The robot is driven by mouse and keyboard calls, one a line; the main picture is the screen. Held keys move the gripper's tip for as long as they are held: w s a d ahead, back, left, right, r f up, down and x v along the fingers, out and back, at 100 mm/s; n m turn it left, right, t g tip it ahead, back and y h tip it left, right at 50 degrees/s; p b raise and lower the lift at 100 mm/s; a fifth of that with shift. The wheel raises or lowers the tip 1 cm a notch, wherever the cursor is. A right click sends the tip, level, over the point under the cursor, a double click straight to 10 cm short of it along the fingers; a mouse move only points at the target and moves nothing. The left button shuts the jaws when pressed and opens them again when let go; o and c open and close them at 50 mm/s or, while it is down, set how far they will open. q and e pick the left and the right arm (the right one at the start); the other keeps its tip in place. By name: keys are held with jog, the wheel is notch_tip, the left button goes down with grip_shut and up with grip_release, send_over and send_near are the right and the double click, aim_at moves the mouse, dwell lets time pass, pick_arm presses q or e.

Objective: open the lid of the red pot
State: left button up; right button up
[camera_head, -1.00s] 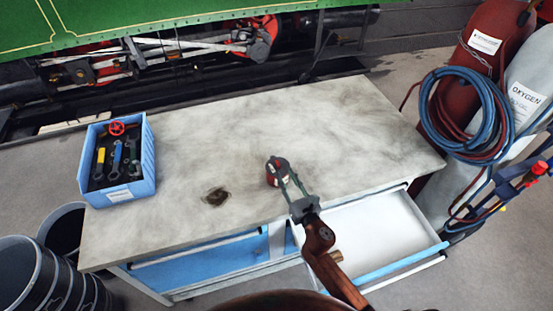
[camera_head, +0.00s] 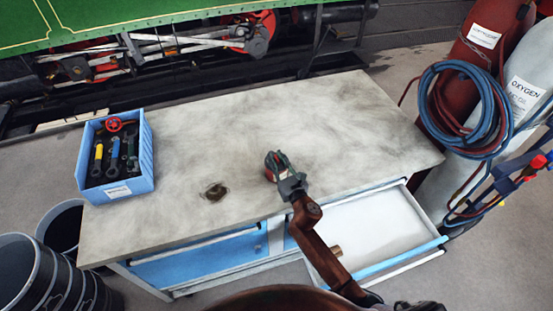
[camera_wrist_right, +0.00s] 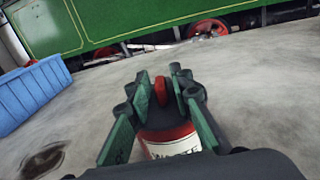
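The red pot stands on the worktop and shows in the right wrist view (camera_wrist_right: 172,140) as a red and white body with a pale printed label. A red upright piece (camera_wrist_right: 160,90) sits at its top, between my right fingers. In the head view the pot (camera_head: 268,176) is mostly hidden behind my right gripper (camera_head: 276,163). In the right wrist view my right gripper (camera_wrist_right: 163,88) has its green-padded fingers apart, one on each side of the pot's top. Firm contact cannot be made out. My left gripper is not in view.
A blue bin (camera_head: 147,150) of tools stands at the worktop's left end. The grey worktop (camera_head: 330,120) is otherwise clear, with a dark stain (camera_head: 215,191). A drawer (camera_head: 375,235) hangs open below the right front edge. Gas cylinders (camera_head: 480,60) with hoses stand at the right.

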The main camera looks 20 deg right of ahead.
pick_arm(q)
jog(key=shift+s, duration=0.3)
pick_arm(e)
grip_shut()
